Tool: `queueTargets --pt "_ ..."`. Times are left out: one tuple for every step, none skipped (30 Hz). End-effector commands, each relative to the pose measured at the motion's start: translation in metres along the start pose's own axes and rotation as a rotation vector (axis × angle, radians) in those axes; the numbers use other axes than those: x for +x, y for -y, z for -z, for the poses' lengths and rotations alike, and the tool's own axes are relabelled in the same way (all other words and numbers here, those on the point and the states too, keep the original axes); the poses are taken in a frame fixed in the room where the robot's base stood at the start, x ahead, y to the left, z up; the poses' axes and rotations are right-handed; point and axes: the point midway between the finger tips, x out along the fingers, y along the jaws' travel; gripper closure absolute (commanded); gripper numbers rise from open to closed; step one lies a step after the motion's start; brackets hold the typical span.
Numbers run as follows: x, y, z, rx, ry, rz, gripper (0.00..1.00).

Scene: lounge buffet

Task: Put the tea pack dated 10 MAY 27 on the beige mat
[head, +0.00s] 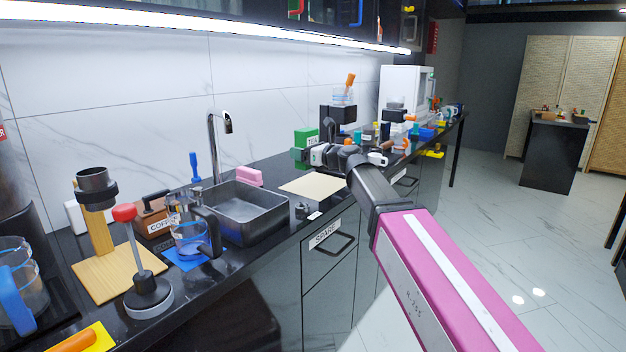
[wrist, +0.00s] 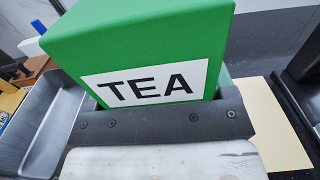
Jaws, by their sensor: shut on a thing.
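A green tea pack (wrist: 140,50) with a white TEA label fills the upper middle of the wrist view. My gripper (wrist: 165,125) is shut on it. In the head view my gripper (head: 318,153) is over the counter, behind the beige mat (head: 313,187), with green pack surfaces (head: 305,136) beside it. The mat also shows in the wrist view (wrist: 272,130), right of the pack and apart from it in the picture. Another green surface shows behind the held pack; I cannot tell whether it is a second pack. No date is readable on the green surfaces.
A sink (head: 245,212) lies left of the mat, with a pink block (head: 249,176) at its back edge. A small dark item (head: 301,210) stands near the mat's front edge. A white cup (head: 377,159) and several other items crowd the counter to the right. The mat looks bare.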

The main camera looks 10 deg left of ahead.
Motion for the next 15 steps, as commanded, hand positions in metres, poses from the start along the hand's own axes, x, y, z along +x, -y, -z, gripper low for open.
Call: queueTargets --pt "0.005 0.012 0.006 0.002 -0.001 0.002 0.5" --pt "0.007 0.018 0.009 0.002 -0.001 0.002 0.5" --pt "0.01 0.026 0.014 0.002 -0.001 0.002 0.5" --pt "0.012 0.032 0.018 0.002 -0.002 0.002 0.5" --pt "0.014 0.037 0.021 0.002 -0.002 0.001 0.5" --pt "0.017 0.044 0.026 0.003 -0.001 0.001 0.5" --pt "0.019 0.05 0.029 0.002 -0.001 0.001 0.5" --pt "0.021 0.056 0.033 0.001 -0.001 0.001 0.5" --pt "0.024 0.063 0.038 0.002 -0.001 0.002 0.5" --pt "0.026 0.069 0.042 0.002 -0.001 0.002 0.5" --pt "0.027 0.074 0.045 0.001 -0.001 0.002 0.5" --pt "0.029 0.08 0.049 0.001 -0.001 0.001 0.5" --pt "0.031 0.084 0.051 0.001 -0.001 0.001 0.5" --pt "0.032 0.087 0.054 0.001 0.0 0.0 0.5" --pt "0.034 0.092 0.057 0.001 0.0 0.0 0.5"
